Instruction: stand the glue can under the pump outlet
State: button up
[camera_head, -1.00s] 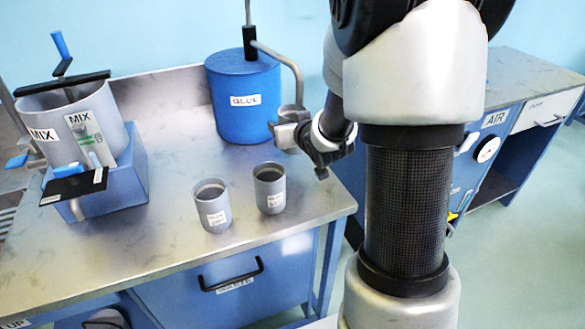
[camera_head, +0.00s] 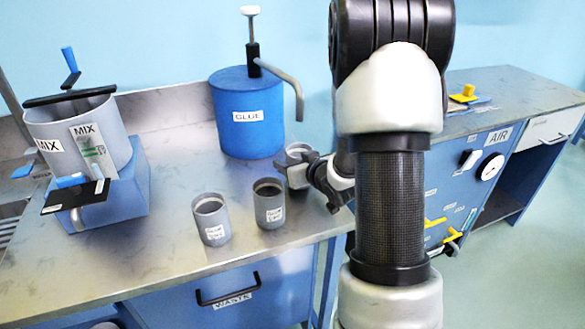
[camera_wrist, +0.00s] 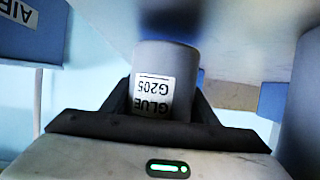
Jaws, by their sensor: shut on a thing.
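A grey can (camera_head: 296,178) is held in my gripper (camera_head: 312,172), at the right of the bench below the bent pump outlet (camera_head: 299,112). A gap shows between outlet and can mouth. I cannot tell whether the can's base touches the bench. In the wrist view the can (camera_wrist: 165,65) bears a label reading GLUE G205, upside down, and sits between the two dark fingers (camera_wrist: 160,110). The blue GLUE drum (camera_head: 248,125) with the white-knobbed pump stands behind, to the left. My wrist and fingers partly cover the can in the head view.
Two more grey labelled cans, one (camera_head: 268,208) close left of the held can and another (camera_head: 212,222) further left, stand on the bench (camera_head: 170,250). A MIX vessel (camera_head: 90,135) stands at far left. The bench's right edge is near my gripper.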

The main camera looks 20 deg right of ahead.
jog(key=shift+f, duration=0.5)
jog(key=shift+f, duration=0.2)
jog(key=o, duration=1.1)
jog(key=shift+r, duration=0.25)
jog(key=p+v, duration=0.1)
jog(key=v, duration=1.1)
jog(key=shift+f, duration=0.1)
